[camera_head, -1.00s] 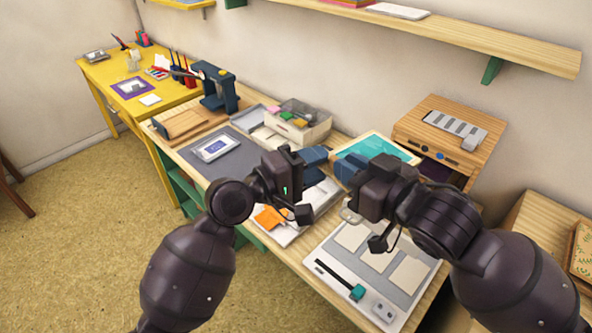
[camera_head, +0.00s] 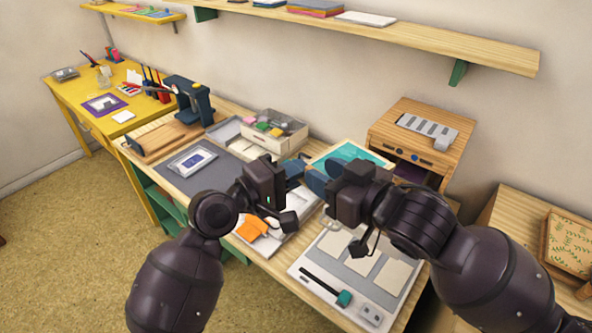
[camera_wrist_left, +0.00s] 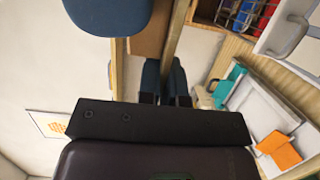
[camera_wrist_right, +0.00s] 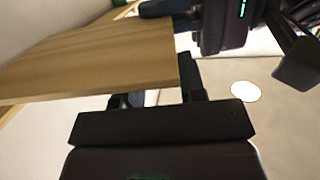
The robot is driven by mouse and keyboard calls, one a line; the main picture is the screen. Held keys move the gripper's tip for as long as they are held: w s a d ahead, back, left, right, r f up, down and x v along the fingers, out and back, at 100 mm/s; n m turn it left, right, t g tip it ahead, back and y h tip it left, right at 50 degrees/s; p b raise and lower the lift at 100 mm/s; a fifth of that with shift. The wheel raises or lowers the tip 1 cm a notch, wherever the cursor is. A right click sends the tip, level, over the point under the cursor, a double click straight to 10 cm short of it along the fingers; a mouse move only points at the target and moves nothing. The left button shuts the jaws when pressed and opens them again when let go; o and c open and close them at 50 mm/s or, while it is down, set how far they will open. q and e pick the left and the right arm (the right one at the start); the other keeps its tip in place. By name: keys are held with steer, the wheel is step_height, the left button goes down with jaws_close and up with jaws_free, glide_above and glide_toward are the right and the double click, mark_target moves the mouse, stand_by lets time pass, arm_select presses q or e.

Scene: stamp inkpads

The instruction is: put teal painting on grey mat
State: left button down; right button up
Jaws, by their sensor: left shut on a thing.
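The teal painting (camera_head: 352,152) has a pale wooden frame and stands at the back of the bench, beside the wooden cabinet. My left gripper (camera_head: 294,170) is at its left side, shut on its wooden edge; the edge runs between the fingers in the left wrist view (camera_wrist_left: 172,40). My right gripper (camera_head: 320,181) is just in front of the painting.
A white tray (camera_head: 268,243) with an orange piece is in front of my left gripper. A grey board (camera_head: 350,272) with beige panels lies at the front right. A clear box (camera_head: 277,130) of coloured items and a dark-blue press (camera_head: 190,100) stand along the back. The mat's right part is bare.

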steer(key=shift+o, duration=0.2)
step_height(320, 180, up, 10)
stand_by(0.6)
arm_select(q)
steer(key=shift+a, duration=0.1)
arm_select(e)
steer(key=shift+s+a, duration=0.1)
